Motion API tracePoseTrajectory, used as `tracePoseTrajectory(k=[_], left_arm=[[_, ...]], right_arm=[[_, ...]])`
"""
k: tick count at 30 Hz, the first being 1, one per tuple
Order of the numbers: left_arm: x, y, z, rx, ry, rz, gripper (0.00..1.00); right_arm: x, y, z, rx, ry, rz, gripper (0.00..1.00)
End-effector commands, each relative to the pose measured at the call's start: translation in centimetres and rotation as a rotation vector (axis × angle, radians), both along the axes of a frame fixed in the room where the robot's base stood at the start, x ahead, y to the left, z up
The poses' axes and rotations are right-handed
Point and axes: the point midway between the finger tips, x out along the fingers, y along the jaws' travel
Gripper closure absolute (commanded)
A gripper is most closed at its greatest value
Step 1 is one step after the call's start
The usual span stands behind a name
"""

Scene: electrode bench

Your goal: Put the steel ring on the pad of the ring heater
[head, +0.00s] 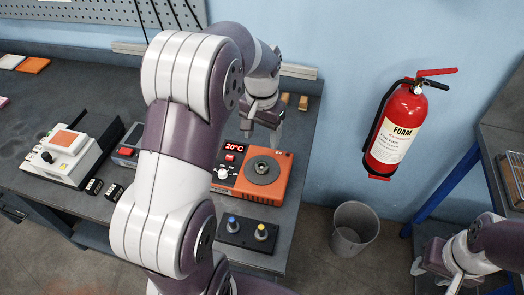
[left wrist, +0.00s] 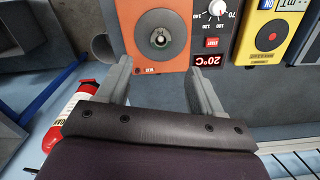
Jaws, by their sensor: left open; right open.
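The ring heater (head: 225,185) is an orange box with a 20°C display, a dial and a red button. Its round grey pad (head: 262,170) also shows in the left wrist view (left wrist: 143,45). A small ring-like round piece (left wrist: 160,38) sits at the pad's middle; I cannot tell whether it is the steel ring or part of the heater. No other ring is visible. My left gripper (head: 264,128) is open and empty behind and above the heater; its fingers (left wrist: 160,72) are apart. My right gripper (head: 446,272) is open, low at the right, far from the heater.
A black box with blue and yellow knobs (head: 248,233) stands in front of the heater. A white device (head: 68,153) is at the left. My left arm hides part of the bench. A bin (head: 354,229) and fire extinguisher (head: 399,128) are beyond the bench's right edge.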

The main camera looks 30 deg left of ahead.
Motion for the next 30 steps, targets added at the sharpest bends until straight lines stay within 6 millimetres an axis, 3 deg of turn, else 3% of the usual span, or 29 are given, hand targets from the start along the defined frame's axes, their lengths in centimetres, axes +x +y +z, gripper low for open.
tracePoseTrajectory(k=[5, 9, 15, 30], left_arm=[[-3.6, -3.3, -0.9, 0.002, -0.032, -0.005, 0.34], [-8.1, -6.1, -2.1, 0.001, -0.077, -0.003, 0.34], [-12.6, -7.9, -3.4, -0.005, -0.114, 0.002, 0.34], [-13.2, -8.0, -3.6, -0.006, -0.115, 0.004, 0.34]], right_arm=[[0.0, 0.0, 0.0, 0.000, 0.000, 0.000, 0.57], [0.0, 0.0, 0.0, 0.000, 0.000, 0.000, 0.57], [0.0, 0.0, 0.0, 0.000, 0.000, 0.000, 0.57], [0.0, 0.0, 0.0, 0.000, 0.000, 0.000, 0.57]])
